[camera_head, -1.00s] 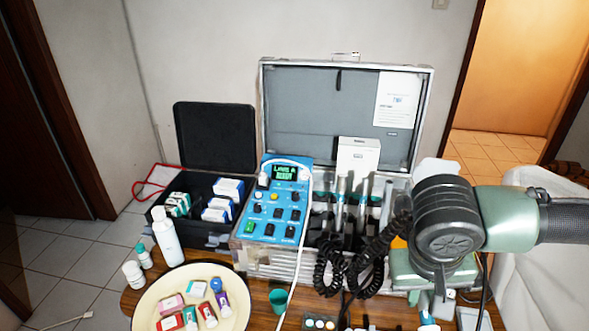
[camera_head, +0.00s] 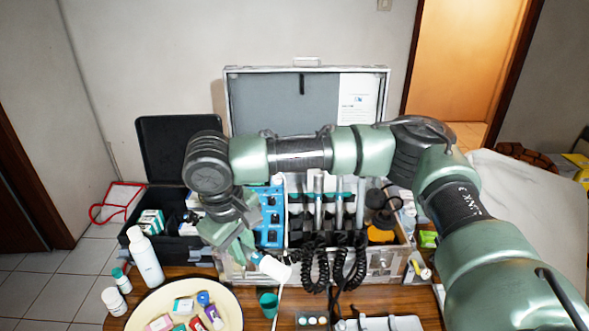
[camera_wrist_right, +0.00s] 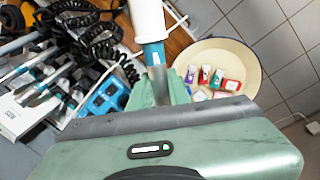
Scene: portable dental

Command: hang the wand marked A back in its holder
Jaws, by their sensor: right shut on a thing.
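My right gripper (camera_head: 250,252) is shut on a white, wand-like piece (camera_head: 273,268) with a blue band, held tilted in front of the blue control unit (camera_head: 270,220). In the right wrist view the white piece (camera_wrist_right: 147,20) points away from the jaws (camera_wrist_right: 158,85). No letter A is readable on it. The holder row (camera_head: 325,222) is in the open metal case, right of the control unit. Several silver wands (camera_head: 318,200) stand upright there. My right arm hides part of the case and the control unit. My left gripper is out of view.
Black coiled cords (camera_head: 312,265) hang over the case front. A cream basin (camera_head: 165,300) with small coloured packs, a white bottle (camera_head: 145,258) and a teal cup (camera_head: 268,303) stand in front. A black box (camera_head: 165,215) is at left. A white cable lies below the held piece.

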